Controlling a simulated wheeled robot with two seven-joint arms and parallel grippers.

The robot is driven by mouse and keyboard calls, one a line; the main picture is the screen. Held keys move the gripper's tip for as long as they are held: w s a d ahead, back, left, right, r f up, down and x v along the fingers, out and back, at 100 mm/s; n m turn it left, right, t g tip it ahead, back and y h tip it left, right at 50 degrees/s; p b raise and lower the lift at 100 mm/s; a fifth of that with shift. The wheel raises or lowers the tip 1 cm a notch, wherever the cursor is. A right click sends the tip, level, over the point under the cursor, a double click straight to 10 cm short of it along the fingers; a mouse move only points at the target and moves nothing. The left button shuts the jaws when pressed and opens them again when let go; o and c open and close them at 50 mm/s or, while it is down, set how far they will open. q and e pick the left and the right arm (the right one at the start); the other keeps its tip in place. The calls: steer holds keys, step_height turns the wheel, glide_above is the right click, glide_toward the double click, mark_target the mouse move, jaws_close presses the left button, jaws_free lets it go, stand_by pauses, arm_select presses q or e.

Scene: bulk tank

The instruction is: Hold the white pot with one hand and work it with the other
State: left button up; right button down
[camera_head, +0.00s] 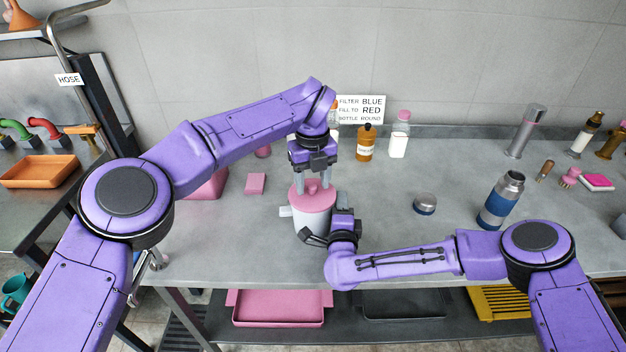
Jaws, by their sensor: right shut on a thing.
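The white pot (312,218) stands upright on the grey worktop, a little left of the picture's middle. It has a pink lid (311,195) with a small knob, and a pale handle or spout sticks out on its left. My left gripper (315,184) points straight down over the lid. Its fingers are spread, one on each side of the knob. My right gripper (328,228) is at the pot's front right side and is shut on the pot. Its exact contact is partly hidden by the gripper's own body.
A pink block (256,184) lies left of the pot. A round tin (425,203) and a blue-banded flask (501,200) stand to the right. Bottles (366,143) stand along the back by a sign (361,109). The worktop between pot and tin is clear.

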arm_select(q)
steer(key=o, duration=0.5)
steer(key=shift+r, duration=3.5)
jaws_close()
steer(key=shift+f, duration=0.35)
steer(key=shift+f, duration=2.55)
